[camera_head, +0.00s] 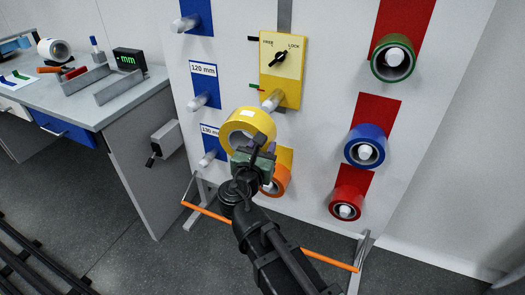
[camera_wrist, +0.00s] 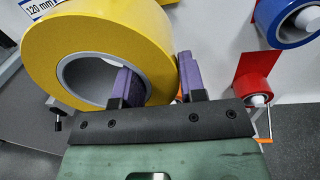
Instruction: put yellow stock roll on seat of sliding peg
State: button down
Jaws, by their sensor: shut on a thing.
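The yellow stock roll (camera_head: 236,131) is held in front of the white panel, its open bore showing in the wrist view (camera_wrist: 105,32). My gripper (camera_head: 262,150) is shut on the roll's wall at its lower right. In the wrist view (camera_wrist: 157,70) one purple finger is inside the bore and the other is outside the rim. The sliding peg (camera_head: 272,101) sticks out of a yellow plate (camera_head: 287,42) with a black knob marked FREE and LOCK. The roll is just below and left of this peg in the head view. I cannot tell the depth gap.
An orange roll (camera_head: 279,182) hangs below, partly hidden by my gripper. Green (camera_head: 393,58), blue (camera_head: 366,146) and red (camera_head: 346,202) rolls hang at right. White pegs on blue strips (camera_head: 199,17) stand at left. A bench (camera_head: 91,113) with tools is at far left.

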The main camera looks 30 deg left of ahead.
aim_at(274, 132)
jog(key=shift+a+r, duration=0.1)
jog(key=shift+w+m+h, duration=0.1)
jog(key=shift+m+h, duration=0.3)
jog(key=shift+h, duration=0.3)
jog(key=shift+w+a, duration=0.25)
jog(key=shift+w, duration=1.15)
jog(key=shift+w+a, duration=0.2)
jog(key=shift+w, duration=1.15)
jog(key=w+a, duration=0.2)
jog(key=w, duration=0.9)
jog(key=shift+w, duration=0.4)
dwell(1.4)
jog(key=c, duration=0.6)
grip_release()
jog(key=shift+r, duration=0.1)
jog(key=s, duration=0.3)
jog(key=s+d, duration=0.1)
jog(key=s, duration=0.3)
jog(key=s+d, duration=0.1)
jog(key=s, duration=0.2)
jog(key=shift+s+d, duration=0.1)
jog(key=shift+s, duration=0.25)
